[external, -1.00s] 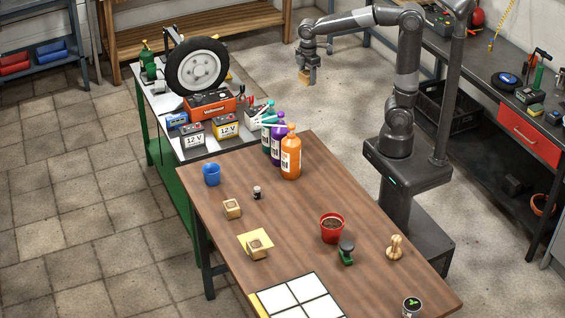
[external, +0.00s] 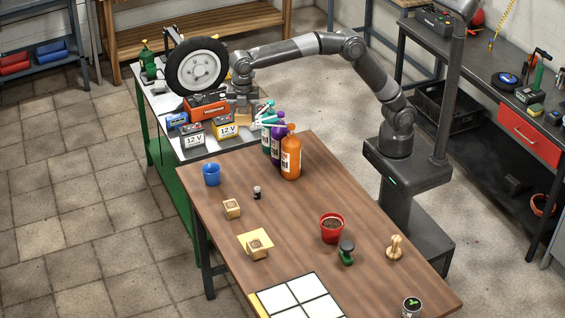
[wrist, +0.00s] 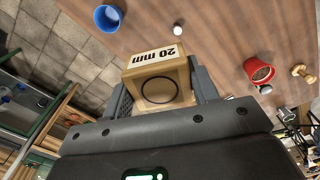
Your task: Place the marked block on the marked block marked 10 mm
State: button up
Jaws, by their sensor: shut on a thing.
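My gripper (wrist: 162,92) is shut on a wooden block (wrist: 158,62) labelled "20 mm", with a dark ring on the face towards the wrist camera. In the external view, my gripper (external: 242,104) holds this block (external: 243,117) behind the bottles, near the workbench with the tyre. Two other wooden blocks are on the brown table, apart from my gripper: one (external: 232,209) on bare wood, the other (external: 257,249) at a yellow square (external: 248,238). Their labels are too small to read, so I cannot tell which is marked 10 mm.
Orange (external: 291,158), purple and green bottles stand at the table's far end. A blue cup (external: 211,174), a small vial (external: 257,192), a red pot (external: 331,229), a green-based stamp (external: 346,253) and a wooden stamp (external: 395,247) stand on the table. Its middle is mostly clear.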

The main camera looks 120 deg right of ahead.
jog(key=w+a+f+n, duration=0.25)
jog(key=w+a, duration=0.35)
jog(key=a, duration=0.5)
jog(key=n, duration=0.3)
send_over(256, 244)
notch_tip(256, 244, down, 20)
jog(key=shift+r, duration=0.1)
jog(key=shift+f, duration=2)
jog(key=shift+f, duration=0.15)
jog(key=o, duration=1)
